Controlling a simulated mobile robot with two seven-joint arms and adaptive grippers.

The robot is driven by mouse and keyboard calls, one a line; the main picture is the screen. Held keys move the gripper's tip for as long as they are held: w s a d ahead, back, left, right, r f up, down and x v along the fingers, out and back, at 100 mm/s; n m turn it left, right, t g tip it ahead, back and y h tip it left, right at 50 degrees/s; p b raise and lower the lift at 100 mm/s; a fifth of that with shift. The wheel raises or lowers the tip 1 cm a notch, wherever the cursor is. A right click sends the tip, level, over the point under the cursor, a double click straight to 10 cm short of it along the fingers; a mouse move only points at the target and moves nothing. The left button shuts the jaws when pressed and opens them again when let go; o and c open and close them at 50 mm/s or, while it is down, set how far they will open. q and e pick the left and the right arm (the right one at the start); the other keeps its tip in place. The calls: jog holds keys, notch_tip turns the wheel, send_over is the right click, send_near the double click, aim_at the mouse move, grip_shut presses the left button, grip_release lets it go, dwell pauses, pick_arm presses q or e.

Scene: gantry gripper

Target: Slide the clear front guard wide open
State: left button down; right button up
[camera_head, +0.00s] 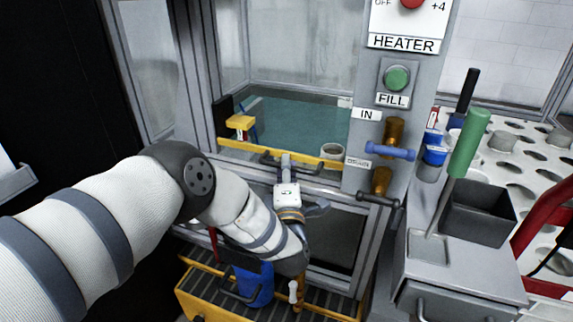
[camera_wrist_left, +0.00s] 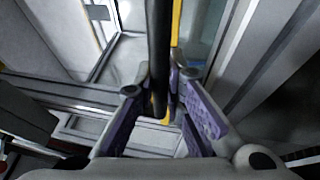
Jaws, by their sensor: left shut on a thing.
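The front guard's yellow edge strip (camera_head: 240,147) runs across the machine opening, and a black bar handle (camera_head: 318,168) sits along it. The clear pane itself is hard to make out against the opening. My left gripper (camera_head: 286,161) reaches up to the handle from below. In the left wrist view, the black handle (camera_wrist_left: 159,45) passes between the purple-padded fingers of my left gripper (camera_wrist_left: 162,90), which is shut on it. The yellow strip (camera_wrist_left: 176,25) shows right beside the handle there. My wrist hides part of the strip and frame in the head view. My right gripper is not in view.
A grey post (camera_head: 362,120) with the FILL button (camera_head: 396,78) and brass valves stands right of the opening. A green-handled tool (camera_head: 470,142) stands by a grey bin (camera_head: 478,212) further right. A blue container (camera_head: 252,284) sits on a yellow-edged rack (camera_head: 196,290) below my arm.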

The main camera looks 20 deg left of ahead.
pick_arm(q)
jog(key=c, duration=1.7)
grip_release()
jog(key=shift+o, duration=0.2)
jog(key=v, duration=1.2)
